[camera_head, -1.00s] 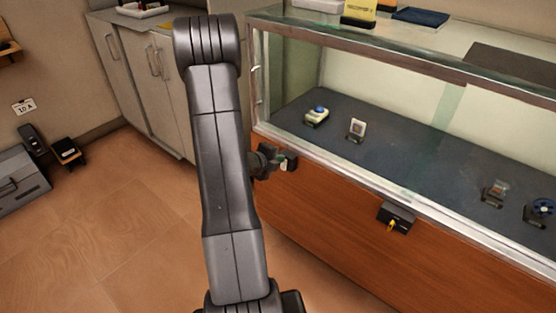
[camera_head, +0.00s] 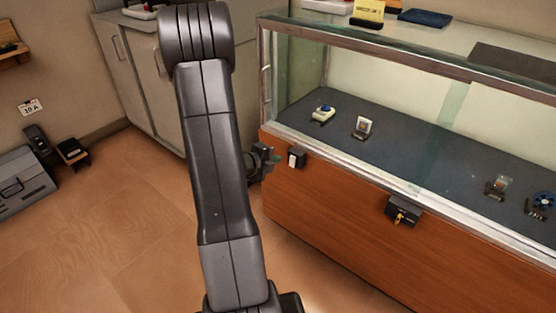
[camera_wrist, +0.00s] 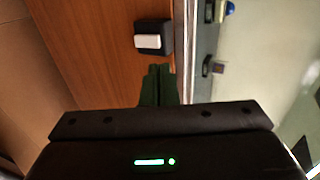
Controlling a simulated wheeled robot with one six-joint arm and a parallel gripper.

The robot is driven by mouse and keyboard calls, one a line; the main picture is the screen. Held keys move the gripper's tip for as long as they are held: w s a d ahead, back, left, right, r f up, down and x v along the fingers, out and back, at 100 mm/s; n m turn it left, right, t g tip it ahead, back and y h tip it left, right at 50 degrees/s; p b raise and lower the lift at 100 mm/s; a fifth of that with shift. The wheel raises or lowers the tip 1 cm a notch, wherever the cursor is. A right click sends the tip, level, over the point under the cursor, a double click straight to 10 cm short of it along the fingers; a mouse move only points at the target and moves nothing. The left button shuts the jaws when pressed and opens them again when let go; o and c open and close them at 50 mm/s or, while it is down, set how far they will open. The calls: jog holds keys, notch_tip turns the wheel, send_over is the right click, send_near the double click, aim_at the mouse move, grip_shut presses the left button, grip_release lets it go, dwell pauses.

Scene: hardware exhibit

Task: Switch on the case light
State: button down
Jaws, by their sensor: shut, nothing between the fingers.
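A small black box with a white rocker switch (camera_head: 296,158) is mounted on the wooden front of the glass display case (camera_head: 345,205), near its left end under the metal rim. In the wrist view the white switch (camera_wrist: 149,41) shows just beyond my fingertips. My gripper (camera_wrist: 158,70) is shut and empty, its dark green fingers pointing at the switch box with a small gap in the picture. In the head view my gripper (camera_head: 278,160) is left of the switch, partly hidden behind my arm. I cannot tell whether the case light is lit.
A black lock box with a yellow key (camera_head: 403,211) sticks out of the case front, right of the switch. A grey cabinet (camera_head: 140,75) stands behind my arm.

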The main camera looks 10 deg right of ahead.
jog(key=v, duration=0.2)
jog(key=r+p+v, duration=0.1)
jog(key=v, duration=0.2)
jog(key=shift+r, duration=0.15)
jog(key=shift+d, duration=0.1)
